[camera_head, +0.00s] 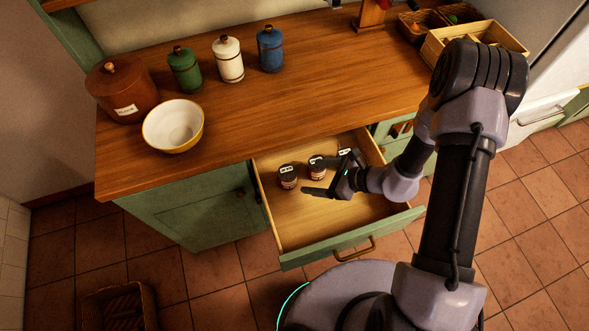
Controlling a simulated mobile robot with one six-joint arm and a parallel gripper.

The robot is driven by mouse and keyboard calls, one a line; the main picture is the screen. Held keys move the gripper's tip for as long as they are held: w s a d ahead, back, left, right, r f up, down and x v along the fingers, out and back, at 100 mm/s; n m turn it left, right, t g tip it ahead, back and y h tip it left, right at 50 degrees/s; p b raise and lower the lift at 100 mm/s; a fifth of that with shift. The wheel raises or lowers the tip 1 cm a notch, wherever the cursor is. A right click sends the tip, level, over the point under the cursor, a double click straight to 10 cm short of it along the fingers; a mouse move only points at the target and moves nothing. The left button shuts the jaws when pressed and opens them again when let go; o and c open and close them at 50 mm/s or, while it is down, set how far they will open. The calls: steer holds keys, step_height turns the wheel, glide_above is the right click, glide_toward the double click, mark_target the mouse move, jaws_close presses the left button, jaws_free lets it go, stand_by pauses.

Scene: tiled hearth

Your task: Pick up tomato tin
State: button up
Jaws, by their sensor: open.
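Small tins stand in the open drawer (295,232). One dark tin with a pale lid (287,177) stands at the left, and a similar tin (317,167) stands to its right. A third pale-topped item (345,155) shows partly behind my gripper. The labels are too small to read, so I cannot tell which is the tomato tin. My gripper (326,177) is open inside the drawer area, close in front of the tins. I cannot tell whether a finger touches one.
The drawer's walls and front panel surround the tins. The wooden counter (300,80) above holds a white bowl (173,127), a brown crock (122,90) and several canisters (228,60). A basket (118,308) sits on the floor. The drawer's front left is clear.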

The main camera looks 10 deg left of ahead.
mark_target(281, 173)
steer(key=b+x, duration=0.2)
steer(key=x, duration=0.5)
steer(key=b+x, duration=0.3)
steer(key=x, duration=0.4)
steer(key=shift+a, duration=0.5)
steer(key=shift+d+r, duration=0.1)
jaws_close()
